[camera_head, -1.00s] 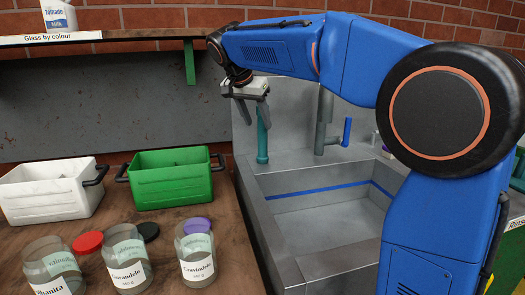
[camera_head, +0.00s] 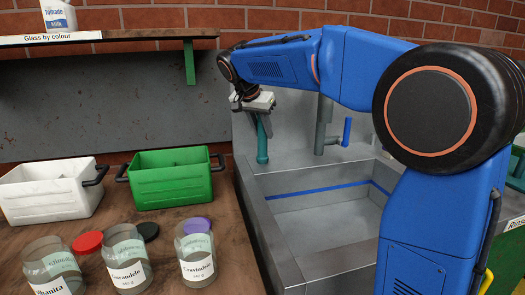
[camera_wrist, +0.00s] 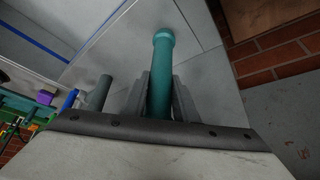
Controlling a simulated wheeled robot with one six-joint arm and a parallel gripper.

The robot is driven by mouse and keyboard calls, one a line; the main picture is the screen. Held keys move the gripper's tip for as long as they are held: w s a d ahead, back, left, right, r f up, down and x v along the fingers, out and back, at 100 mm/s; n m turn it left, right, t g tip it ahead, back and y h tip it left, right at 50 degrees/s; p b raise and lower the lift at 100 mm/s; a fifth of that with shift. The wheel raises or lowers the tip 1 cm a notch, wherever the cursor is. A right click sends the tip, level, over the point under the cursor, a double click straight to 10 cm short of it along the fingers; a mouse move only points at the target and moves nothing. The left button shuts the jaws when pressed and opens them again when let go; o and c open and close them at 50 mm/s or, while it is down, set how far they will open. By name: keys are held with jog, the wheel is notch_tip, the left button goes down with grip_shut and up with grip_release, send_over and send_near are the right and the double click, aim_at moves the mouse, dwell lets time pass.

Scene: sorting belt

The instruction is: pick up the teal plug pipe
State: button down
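The teal plug pipe (camera_head: 262,148) stands upright on the ledge at the back left of the metal sink. My gripper (camera_head: 259,126) points down over its upper part, which the gripper partly hides in the head view. In the wrist view the pipe (camera_wrist: 161,60) runs between the two fingers of my gripper (camera_wrist: 161,95), one close on each side. The fingers look open around it; whether either one touches it is hard to tell.
A grey-green pipe (camera_head: 321,130) and a blue pipe (camera_head: 347,131) stand to the right on the sink's back. The sink basin (camera_head: 325,225) is empty. A green crate (camera_head: 172,187), a white crate (camera_head: 48,197) and labelled jars (camera_head: 197,262) stand on the counter.

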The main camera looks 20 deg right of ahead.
notch_tip(320, 180, up, 10)
dwell(0.7)
jog(key=c, duration=2.3)
grip_release()
